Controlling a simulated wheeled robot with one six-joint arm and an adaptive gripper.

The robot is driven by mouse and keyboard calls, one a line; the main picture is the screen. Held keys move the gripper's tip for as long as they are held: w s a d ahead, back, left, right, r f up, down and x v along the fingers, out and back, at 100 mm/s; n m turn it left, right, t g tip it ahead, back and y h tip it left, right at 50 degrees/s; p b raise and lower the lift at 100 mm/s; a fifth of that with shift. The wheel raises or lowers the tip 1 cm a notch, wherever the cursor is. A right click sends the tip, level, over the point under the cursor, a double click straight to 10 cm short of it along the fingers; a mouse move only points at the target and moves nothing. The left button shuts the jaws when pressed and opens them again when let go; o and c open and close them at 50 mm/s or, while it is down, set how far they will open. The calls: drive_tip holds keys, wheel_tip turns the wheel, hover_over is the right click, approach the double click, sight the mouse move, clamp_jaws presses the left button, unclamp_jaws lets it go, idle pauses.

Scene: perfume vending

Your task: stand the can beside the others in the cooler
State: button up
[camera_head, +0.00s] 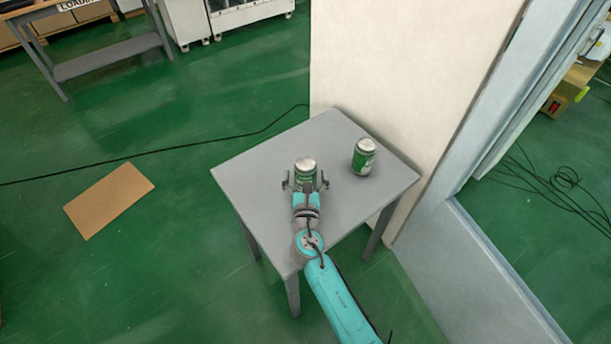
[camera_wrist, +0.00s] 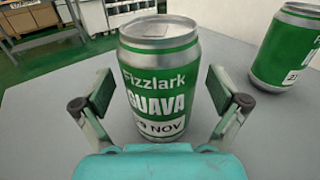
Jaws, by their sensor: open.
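A green and silver can (camera_head: 305,170) stands upright on a small grey table (camera_head: 262,175). In the wrist view this can (camera_wrist: 160,85) reads "Fizzlark GUAVA" with "NOV" on a white band. My gripper (camera_head: 306,184) is open, with one finger on each side of this can; in the wrist view gaps show between the finger pads and the can. A second, similar can (camera_head: 363,157) stands upright on the table to the right. It also shows at the right edge of the wrist view (camera_wrist: 287,48), outside my fingers. No cooler can be made out in either view.
A tall cream panel (camera_head: 400,70) stands right behind the table. A grey frame (camera_head: 500,270) stands to the right. A brown sheet (camera_head: 109,200) and a black cable (camera_head: 200,142) lie on the green floor. A workbench (camera_head: 105,60) is at the far left.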

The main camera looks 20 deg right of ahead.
drive_tip(key=shift+w+d, duration=0.1)
drive_tip(key=shift+w, duration=0.2)
drive_tip(key=shift+c, duration=0.2)
drive_tip(key=c, duration=1.6)
drive_tip(key=shift+r, duration=0.1)
drive_tip(key=shift+c, duration=0.4)
